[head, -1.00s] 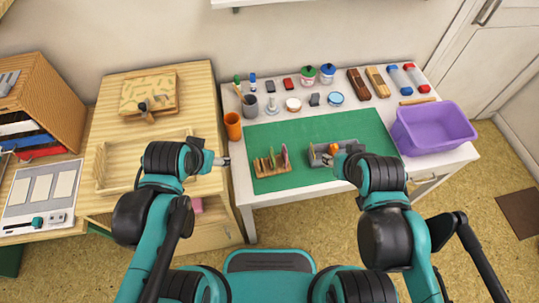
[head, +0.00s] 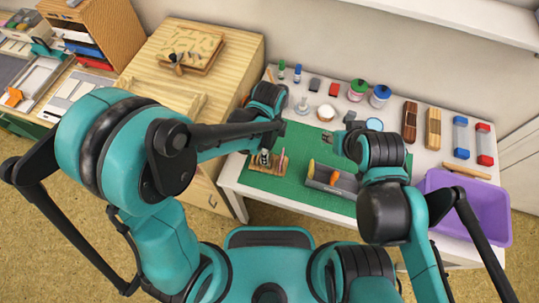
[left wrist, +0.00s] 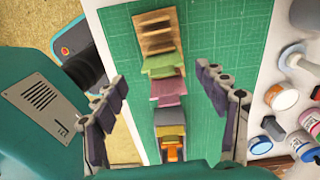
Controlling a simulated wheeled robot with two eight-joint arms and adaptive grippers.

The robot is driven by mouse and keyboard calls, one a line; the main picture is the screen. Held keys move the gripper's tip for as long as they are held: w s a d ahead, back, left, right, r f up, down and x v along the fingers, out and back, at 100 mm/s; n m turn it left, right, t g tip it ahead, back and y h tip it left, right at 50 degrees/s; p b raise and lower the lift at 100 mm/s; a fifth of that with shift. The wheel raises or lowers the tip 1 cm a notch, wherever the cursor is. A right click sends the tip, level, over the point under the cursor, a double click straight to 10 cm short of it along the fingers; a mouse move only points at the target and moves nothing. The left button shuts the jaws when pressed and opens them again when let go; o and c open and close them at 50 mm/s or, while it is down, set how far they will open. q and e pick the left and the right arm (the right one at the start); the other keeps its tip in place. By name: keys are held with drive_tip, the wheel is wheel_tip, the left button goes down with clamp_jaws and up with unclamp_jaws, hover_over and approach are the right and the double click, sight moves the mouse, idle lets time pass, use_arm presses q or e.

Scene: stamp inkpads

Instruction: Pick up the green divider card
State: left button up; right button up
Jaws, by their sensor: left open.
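The green divider card (left wrist: 160,65) stands in the wooden rack (left wrist: 150,25) in the left wrist view. A pink card (left wrist: 168,90) stands beside it, also seen in the head view (head: 282,158). My left gripper (left wrist: 160,79) is open and empty, with one finger on each side of the cards as seen from the wrist. Whether its fingertips are level with the green card is unclear. In the head view, the wooden rack (head: 262,166) is partly hidden by my left arm. My right gripper (head: 328,140) is over the mat, too small to tell its jaws.
A grey box (head: 331,182) with orange items stands right of the rack on the green mat (head: 300,198). Bottles, stamps and ink jars (head: 380,96) line the back of the table. A purple bin (head: 465,205) is at the right.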

use_arm(q)
drive_tip(key=f+b, duration=0.3)
drive_tip(key=f, duration=0.3)
drive_tip(key=shift+w+f, duration=0.2)
drive_tip(key=c, duration=0.8)
